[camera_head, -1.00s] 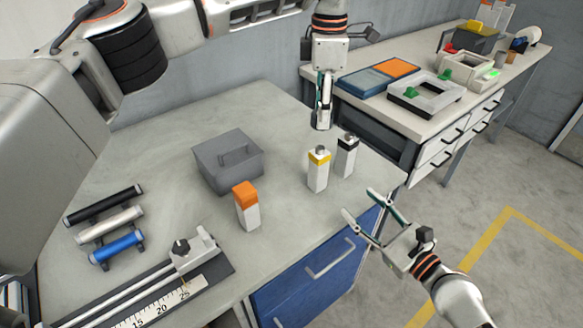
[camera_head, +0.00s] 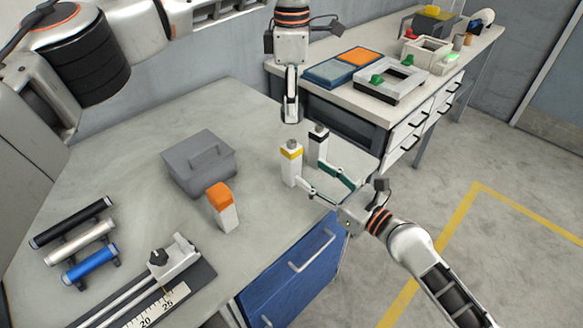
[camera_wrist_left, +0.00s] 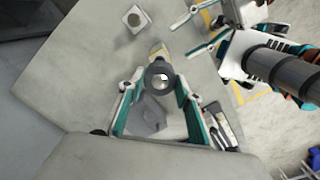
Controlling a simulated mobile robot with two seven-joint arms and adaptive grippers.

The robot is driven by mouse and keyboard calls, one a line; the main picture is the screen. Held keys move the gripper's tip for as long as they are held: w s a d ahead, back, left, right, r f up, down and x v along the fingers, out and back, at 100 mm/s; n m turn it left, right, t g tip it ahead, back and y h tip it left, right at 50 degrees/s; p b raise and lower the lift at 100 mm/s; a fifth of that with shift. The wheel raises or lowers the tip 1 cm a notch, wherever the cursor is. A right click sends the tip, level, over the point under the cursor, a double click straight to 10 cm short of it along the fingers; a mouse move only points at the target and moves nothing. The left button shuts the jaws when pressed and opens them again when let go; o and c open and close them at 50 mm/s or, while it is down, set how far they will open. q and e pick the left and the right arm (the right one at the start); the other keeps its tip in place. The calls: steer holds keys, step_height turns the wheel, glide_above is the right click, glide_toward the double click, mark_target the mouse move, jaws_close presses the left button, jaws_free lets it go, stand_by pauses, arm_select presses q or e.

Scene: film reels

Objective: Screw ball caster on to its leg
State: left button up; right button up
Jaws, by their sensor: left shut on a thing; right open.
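A white square leg with a yellow band and a small metal top (camera_head: 291,168) stands upright on the grey table. My left gripper (camera_head: 291,118) is above it, pointing down. In the left wrist view it is shut on a round, dark-rimmed ball caster (camera_wrist_left: 160,77) with a shiny centre. The yellow-banded leg shows partly behind the caster (camera_wrist_left: 157,50). In the head view the caster is hardly visible. My right gripper (camera_head: 312,172) is open, its fingers reaching toward the yellow-banded leg from the right. I cannot tell whether they touch it.
A black-banded white leg (camera_head: 318,146) stands close behind. An orange-topped white block (camera_head: 223,208) and a grey lidded box (camera_head: 200,165) stand to the left. Tubes on a rack (camera_head: 80,242) and a ruler fixture (camera_head: 170,265) lie front left. The table's middle is clear.

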steer(key=x, duration=0.8)
steer(key=shift+w+a, duration=0.2)
steer(key=shift+a, duration=0.05)
jaws_close()
arm_select(q)
glide_above(292, 142)
steer(key=shift+w+f, duration=0.1)
steer(key=shift+f, duration=2.4)
